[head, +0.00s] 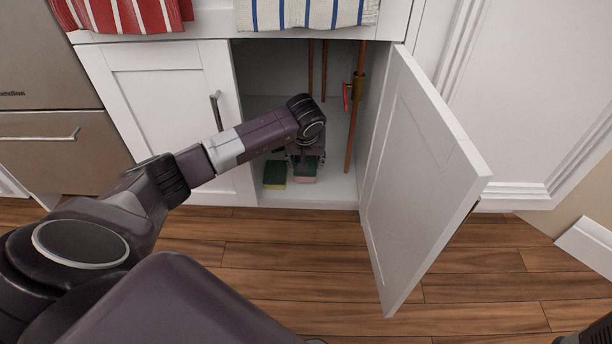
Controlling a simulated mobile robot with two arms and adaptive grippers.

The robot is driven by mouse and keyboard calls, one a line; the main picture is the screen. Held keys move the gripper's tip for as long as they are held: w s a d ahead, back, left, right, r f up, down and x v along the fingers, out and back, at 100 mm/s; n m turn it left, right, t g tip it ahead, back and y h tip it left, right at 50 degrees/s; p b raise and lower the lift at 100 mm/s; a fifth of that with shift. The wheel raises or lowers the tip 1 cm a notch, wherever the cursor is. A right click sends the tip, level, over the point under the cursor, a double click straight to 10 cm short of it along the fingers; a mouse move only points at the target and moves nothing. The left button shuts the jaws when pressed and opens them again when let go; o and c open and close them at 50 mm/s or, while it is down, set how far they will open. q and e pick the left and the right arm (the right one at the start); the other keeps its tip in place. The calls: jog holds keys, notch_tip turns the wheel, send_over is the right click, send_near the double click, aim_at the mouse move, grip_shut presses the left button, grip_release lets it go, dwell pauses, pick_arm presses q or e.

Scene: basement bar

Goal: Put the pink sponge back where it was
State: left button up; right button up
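The pink sponge (306,179) lies on the floor of the open cabinet, near its front edge. It is partly hidden by my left gripper (304,163), which reaches in from the left and points down over it. The fingers are dark and small, and I cannot tell whether they are open or shut, or whether they touch the sponge. A green and yellow sponge (275,174) lies just left of the pink one. Only a dark piece of my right arm shows at the bottom right corner; its gripper is not seen.
The right cabinet door (423,180) stands wide open towards me; the left door (170,115) is shut. Copper pipes (354,125) and a red-handled valve (347,95) stand inside the cabinet. Striped towels (305,12) hang above. The wooden floor (290,255) in front is clear.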

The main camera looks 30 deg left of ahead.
pick_arm(q)
notch_tip(320, 180, down, 4)
jog(key=b, duration=0.2)
jog(key=shift+b, duration=0.3)
jog(key=shift+r, duration=0.2)
jog(key=shift+f, duration=0.15)
jog(key=o, duration=0.8)
